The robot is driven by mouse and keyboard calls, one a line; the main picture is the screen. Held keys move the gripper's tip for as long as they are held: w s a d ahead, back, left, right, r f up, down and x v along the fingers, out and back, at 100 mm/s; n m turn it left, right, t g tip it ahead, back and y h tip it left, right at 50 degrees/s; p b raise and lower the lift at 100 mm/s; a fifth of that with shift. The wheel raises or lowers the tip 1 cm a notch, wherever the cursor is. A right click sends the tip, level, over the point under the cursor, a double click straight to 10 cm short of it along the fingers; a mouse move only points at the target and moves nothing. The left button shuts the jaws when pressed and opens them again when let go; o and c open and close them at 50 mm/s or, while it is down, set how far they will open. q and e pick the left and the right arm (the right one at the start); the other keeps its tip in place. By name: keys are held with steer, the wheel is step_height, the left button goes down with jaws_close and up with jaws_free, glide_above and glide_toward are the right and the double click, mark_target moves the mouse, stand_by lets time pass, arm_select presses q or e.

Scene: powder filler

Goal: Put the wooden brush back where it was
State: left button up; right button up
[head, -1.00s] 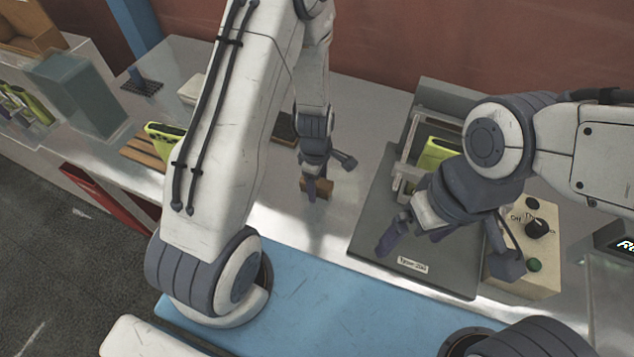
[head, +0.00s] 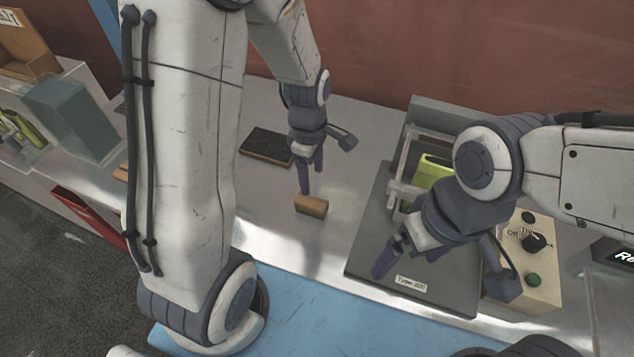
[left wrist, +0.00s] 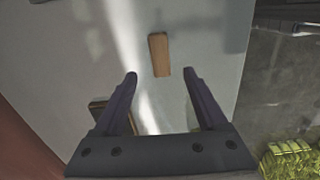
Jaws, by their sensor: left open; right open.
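The wooden brush (head: 311,206) shows as a small brown block lying on the grey worktop, left of the dark scale-like plate. In the left wrist view, the brush (left wrist: 159,52) lies just beyond and between the fingertips as seen from above. My left gripper (head: 311,180) is open and empty, just above and behind the brush in the head view; its two fingers show spread in the left wrist view (left wrist: 160,74). My right gripper (head: 440,268) is open over the dark plate, holding nothing visible.
A dark rectangular pad (head: 266,146) lies left of the brush. The dark plate (head: 372,272) and a beige control box (head: 545,270) stand to the right. A yellow-green container (head: 430,168) sits behind the right gripper. The worktop front edge near the brush is clear.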

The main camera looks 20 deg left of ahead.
arm_select(q)
steer(key=s+d+r+m, duration=0.5)
steer(key=s+m, duration=0.4)
steer(key=m, duration=0.3)
steer(key=s+d+r+m, duration=0.6)
steer(key=s+m, duration=0.3)
steer(key=m, duration=0.3)
steer(key=shift+d+m+h, duration=0.3)
steer(key=shift+d+h, duration=0.1)
steer(key=shift+d, duration=0.1)
step_height(320, 180, down, 3)
steer(key=b, duration=0.3)
